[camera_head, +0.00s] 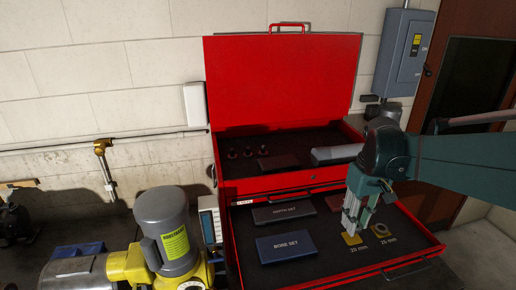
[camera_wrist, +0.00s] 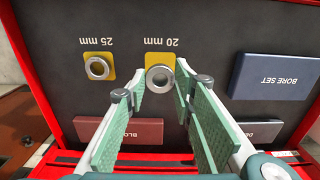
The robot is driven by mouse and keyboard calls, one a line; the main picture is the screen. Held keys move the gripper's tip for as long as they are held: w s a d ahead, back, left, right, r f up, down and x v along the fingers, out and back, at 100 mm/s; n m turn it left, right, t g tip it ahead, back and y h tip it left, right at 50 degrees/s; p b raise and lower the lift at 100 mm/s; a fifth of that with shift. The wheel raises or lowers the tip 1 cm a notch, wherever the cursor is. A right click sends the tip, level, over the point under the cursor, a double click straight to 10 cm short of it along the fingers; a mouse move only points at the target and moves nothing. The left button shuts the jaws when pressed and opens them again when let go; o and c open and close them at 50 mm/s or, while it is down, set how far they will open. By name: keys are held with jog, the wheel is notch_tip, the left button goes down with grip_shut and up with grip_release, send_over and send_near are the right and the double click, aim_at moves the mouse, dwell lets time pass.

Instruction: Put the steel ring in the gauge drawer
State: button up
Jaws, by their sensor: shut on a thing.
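A steel ring (camera_wrist: 160,78) sits between the fingertips of my gripper (camera_wrist: 160,75) in the wrist view, over the yellow 20 mm pad (camera_wrist: 152,59). My gripper is shut on this ring. I cannot tell whether the ring touches the pad.
The dark drawer liner also carries a blue BORE SET box (camera_head: 286,246), a grey DEPTH SET box (camera_head: 280,212) and a dark red box (camera_wrist: 119,131). An upper tray (camera_head: 225,171) and raised red lid (camera_head: 280,75) stand behind. A yellow-grey motor (camera_head: 166,240) stands left.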

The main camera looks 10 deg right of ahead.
jog(key=shift+f, duration=2)
jog(key=shift+f, duration=0.15)
jog(key=o, duration=0.9)
jog(key=shift+r, duration=6.15)
jog(key=shift+a, duration=0.15)
